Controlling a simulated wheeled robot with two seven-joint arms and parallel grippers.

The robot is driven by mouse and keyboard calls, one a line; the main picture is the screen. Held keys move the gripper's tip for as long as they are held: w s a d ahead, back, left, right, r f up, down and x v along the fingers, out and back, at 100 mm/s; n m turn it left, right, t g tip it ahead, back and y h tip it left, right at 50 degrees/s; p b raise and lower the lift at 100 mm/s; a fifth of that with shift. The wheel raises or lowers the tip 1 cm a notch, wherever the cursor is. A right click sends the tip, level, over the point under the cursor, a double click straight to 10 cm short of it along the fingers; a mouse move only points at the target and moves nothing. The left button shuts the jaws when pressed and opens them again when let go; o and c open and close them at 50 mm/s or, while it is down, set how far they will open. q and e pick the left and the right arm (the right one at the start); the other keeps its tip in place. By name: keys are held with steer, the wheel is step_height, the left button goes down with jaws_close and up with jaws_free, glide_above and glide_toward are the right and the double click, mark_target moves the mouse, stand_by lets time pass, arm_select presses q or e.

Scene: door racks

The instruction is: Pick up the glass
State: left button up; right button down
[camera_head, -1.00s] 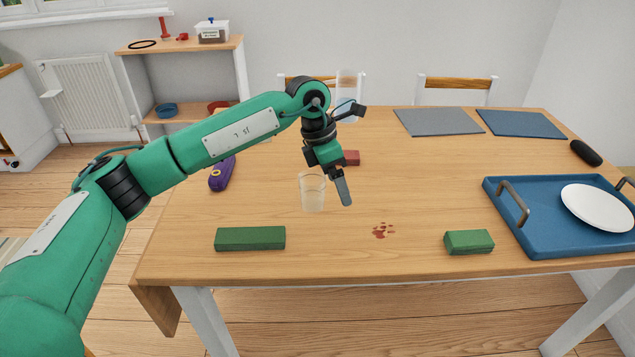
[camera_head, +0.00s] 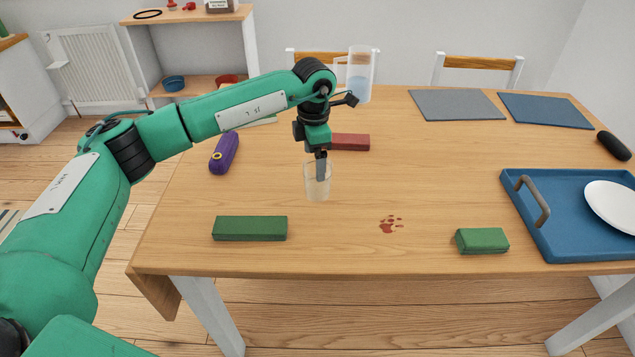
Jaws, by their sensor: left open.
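A clear, empty-looking glass (camera_head: 313,192) stands upright on the wooden table (camera_head: 340,235), left of the middle. My left gripper (camera_head: 321,168) is right above it, pointing down. One dark finger overlaps the upper part of the glass in the picture; I cannot tell whether it is in front of, inside or behind the rim. The other finger is hidden. The jaws are open and the glass is not held. My right gripper is not in view.
A clear jug with water (camera_head: 361,78) stands behind my gripper. A red block (camera_head: 352,142), purple case (camera_head: 224,153) and two green blocks (camera_head: 250,228) (camera_head: 482,240) lie around. A blue tray (camera_head: 565,240) with a white plate (camera_head: 615,205) is right.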

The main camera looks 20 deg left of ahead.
arm_select(q)
steer(key=f, duration=0.5)
steer(key=shift+d, duration=0.4)
steer(key=c, duration=1.2)
steer(key=shift+r, duration=0.15)
step_height(320, 180, up, 20)
steer(key=shift+f, duration=0.15)
